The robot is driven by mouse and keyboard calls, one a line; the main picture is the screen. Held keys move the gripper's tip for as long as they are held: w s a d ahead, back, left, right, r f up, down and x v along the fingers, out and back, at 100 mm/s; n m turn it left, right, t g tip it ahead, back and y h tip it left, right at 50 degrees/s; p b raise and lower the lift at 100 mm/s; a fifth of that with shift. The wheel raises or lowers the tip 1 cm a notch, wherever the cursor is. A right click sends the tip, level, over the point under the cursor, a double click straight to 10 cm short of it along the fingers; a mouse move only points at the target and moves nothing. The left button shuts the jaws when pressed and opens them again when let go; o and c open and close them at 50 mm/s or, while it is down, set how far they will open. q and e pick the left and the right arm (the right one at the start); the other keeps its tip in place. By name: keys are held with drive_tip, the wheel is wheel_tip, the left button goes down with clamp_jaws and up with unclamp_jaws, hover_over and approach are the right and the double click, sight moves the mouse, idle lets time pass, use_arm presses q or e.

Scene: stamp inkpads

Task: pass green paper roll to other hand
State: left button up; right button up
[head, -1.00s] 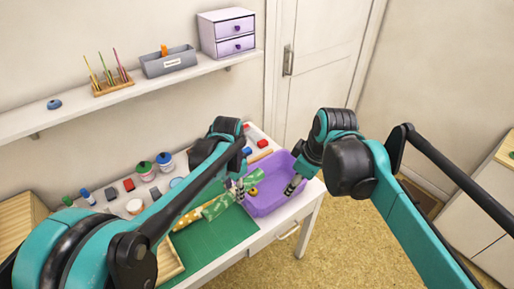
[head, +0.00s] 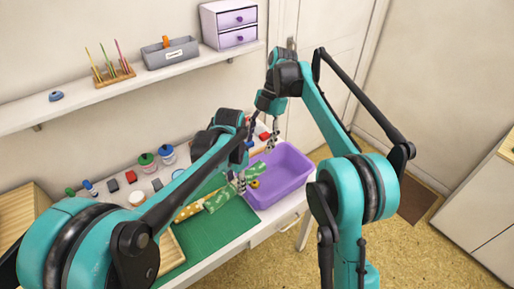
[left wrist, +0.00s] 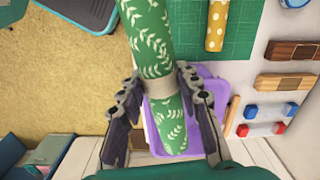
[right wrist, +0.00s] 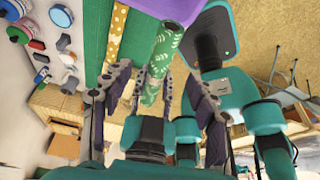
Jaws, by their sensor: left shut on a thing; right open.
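The green paper roll (head: 220,200) with white leaf sprigs is in my left gripper (head: 241,184), above the green mat. In the left wrist view the roll (left wrist: 150,50) runs lengthwise between the fingers, with a pale band around it where they close. My right gripper (head: 271,141) is open and empty, higher and further back, near the far edge of the purple tray. In the right wrist view the roll (right wrist: 162,55) lies beyond and between the spread fingers (right wrist: 160,82), with its near end pointing towards them. I see no contact there.
A yellow dotted roll (head: 188,212) lies on the green cutting mat (head: 222,232). The purple tray (head: 290,183) stands at the table's right, with a small yellow thing near its left side. Inkpads, stamps and jars (head: 148,163) line the back. A shelf (head: 130,88) hangs above.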

sight(251, 168)
drive_tip(key=x, duration=1.1)
drive_tip(key=shift+f, duration=0.35)
drive_tip(key=shift+a, duration=0.1)
drive_tip(key=c, duration=1.3)
use_arm(q)
drive_tip(key=o, duration=1.2)
use_arm(e)
drive_tip(key=shift+o, duration=0.2)
use_arm(q)
drive_tip(key=shift+o, duration=0.2)
